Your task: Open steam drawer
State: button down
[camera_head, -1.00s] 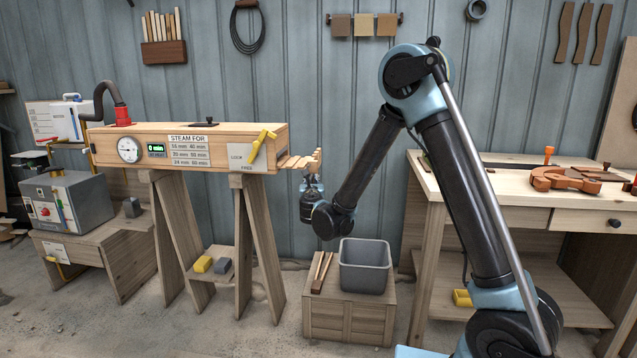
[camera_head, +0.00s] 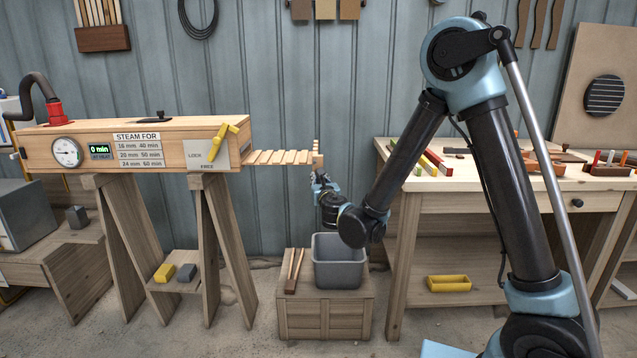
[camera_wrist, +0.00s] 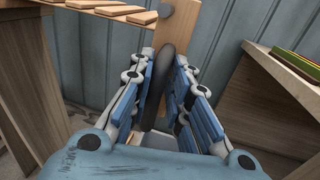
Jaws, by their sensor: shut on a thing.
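The steam box (camera_head: 105,135) is a long wooden chest on trestles. Its steam drawer (camera_head: 282,157), a slatted wooden rack, sticks out of the box's right end and finishes in an upright end board (camera_head: 317,158). My gripper (camera_head: 318,180) is at that end board, below and to the right of the slats. In the wrist view, the fingers are shut on a dark handle (camera_wrist: 168,75) in front of the end board (camera_wrist: 180,28). Several slats (camera_wrist: 118,10) show at the top left there. The fingers partly hide the handle.
A yellow lever (camera_head: 222,141) sits on the LOCK/FREE plate at the box's end. A grey bin (camera_head: 338,262) stands on a wooden crate (camera_head: 322,308) below my gripper. A workbench (camera_head: 480,202) stands close on the right.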

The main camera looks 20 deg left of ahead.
jog(key=shift+s+d, duration=0.1)
jog(key=c, duration=1.6)
grip_release()
jog(key=shift+s+r, duration=0.1)
jog(key=shift+c, duration=0.2)
jog(key=v, duration=1.2)
